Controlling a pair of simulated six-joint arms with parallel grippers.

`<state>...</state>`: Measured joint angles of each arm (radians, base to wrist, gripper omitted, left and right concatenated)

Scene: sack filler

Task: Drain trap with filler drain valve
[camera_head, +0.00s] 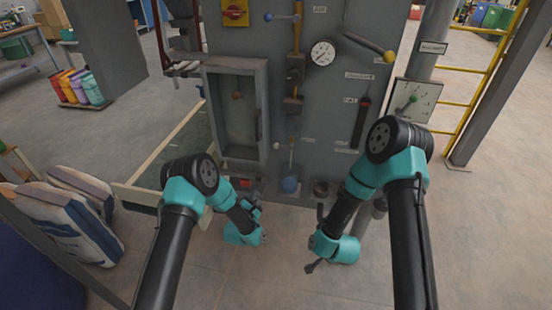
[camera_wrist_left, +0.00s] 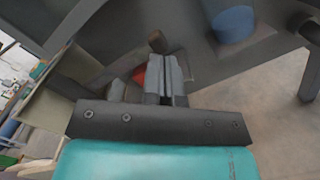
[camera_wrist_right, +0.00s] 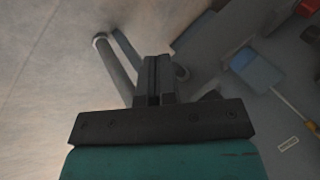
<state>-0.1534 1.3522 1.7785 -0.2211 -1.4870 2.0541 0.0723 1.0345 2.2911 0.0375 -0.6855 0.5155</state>
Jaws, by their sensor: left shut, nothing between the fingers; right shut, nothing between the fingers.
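A blue rounded part (camera_head: 290,185) with a thin upright rod sits low on the front of the grey filler cabinet (camera_head: 330,100). I cannot tell whether it is the drain valve; its label is too small to read. The blue part also shows in the left wrist view (camera_wrist_left: 232,22) and the right wrist view (camera_wrist_right: 256,72). My left gripper (camera_wrist_left: 167,65) is shut and empty, low in front of the cabinet, left of the blue part. My right gripper (camera_wrist_right: 157,65) is shut and empty, low at the right of the blue part, apart from it.
The cabinet carries a round gauge (camera_head: 322,53), a red switch on a yellow plate (camera_head: 235,12), a yellow-knobbed lever (camera_head: 370,47) and a framed recess (camera_head: 238,110). Filled sacks (camera_head: 65,215) lie at left. Yellow railing (camera_head: 470,70) stands at right. The floor in front is clear.

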